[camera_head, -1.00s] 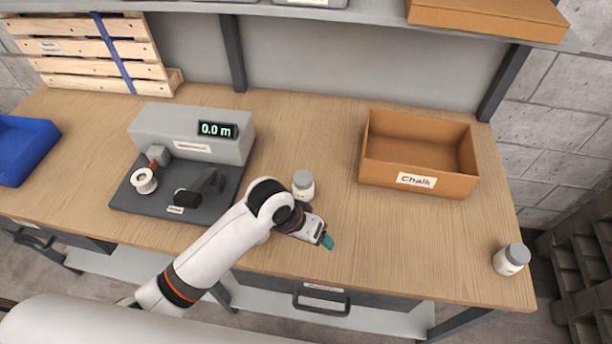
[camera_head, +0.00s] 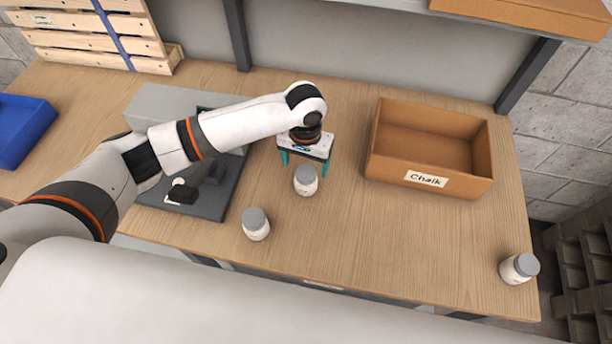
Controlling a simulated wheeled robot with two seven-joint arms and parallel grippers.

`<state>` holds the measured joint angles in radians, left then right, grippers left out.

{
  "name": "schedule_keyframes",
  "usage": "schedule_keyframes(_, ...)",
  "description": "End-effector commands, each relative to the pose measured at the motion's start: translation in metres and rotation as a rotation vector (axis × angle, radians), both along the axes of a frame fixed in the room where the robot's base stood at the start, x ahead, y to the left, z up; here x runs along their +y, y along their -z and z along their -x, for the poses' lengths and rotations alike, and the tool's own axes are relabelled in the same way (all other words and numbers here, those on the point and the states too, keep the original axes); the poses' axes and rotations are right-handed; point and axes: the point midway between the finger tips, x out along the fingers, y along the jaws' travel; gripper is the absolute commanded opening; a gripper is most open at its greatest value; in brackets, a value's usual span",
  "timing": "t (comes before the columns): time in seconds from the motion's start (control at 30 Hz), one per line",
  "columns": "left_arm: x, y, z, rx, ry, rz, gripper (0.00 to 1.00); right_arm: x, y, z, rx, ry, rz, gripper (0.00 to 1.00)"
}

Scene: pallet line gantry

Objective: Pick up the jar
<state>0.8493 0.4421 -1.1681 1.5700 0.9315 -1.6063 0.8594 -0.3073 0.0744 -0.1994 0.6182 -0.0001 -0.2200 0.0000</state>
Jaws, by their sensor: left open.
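Three white jars with grey lids stand upright on the wooden bench. One jar (camera_head: 306,181) is in the middle, just in front of my left gripper. A second jar (camera_head: 256,225) is nearer and to the left. A third jar (camera_head: 519,268) is at the right front corner. My left gripper (camera_head: 305,168) is open, its teal fingers pointing down behind and to either side of the middle jar's lid. I cannot tell whether they touch it. My right gripper is not in view.
An open cardboard box labelled Chalk (camera_head: 427,182) stands right of the middle jar. A grey device with a dark base (camera_head: 215,202) is partly hidden behind my left arm. A blue tray (camera_head: 22,130) is at the far left.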

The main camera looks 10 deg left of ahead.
Motion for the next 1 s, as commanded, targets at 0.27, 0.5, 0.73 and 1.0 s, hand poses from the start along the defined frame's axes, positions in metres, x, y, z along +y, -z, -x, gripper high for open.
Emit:
schedule_keyframes(0.27, -0.001, 0.023, 0.003, 0.002, 0.002, -0.002, 0.79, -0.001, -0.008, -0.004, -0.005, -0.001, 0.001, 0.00)
schedule_keyframes(0.5, -0.002, 0.057, 0.005, 0.000, 0.002, 0.000, 0.79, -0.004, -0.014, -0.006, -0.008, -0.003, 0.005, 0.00)
schedule_keyframes(0.73, -0.003, 0.062, 0.004, -0.002, 0.003, 0.001, 0.79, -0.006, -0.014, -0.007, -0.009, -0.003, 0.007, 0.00)
schedule_keyframes(1.0, -0.003, 0.062, 0.004, -0.002, 0.003, 0.000, 0.47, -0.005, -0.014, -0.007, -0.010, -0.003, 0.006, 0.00)
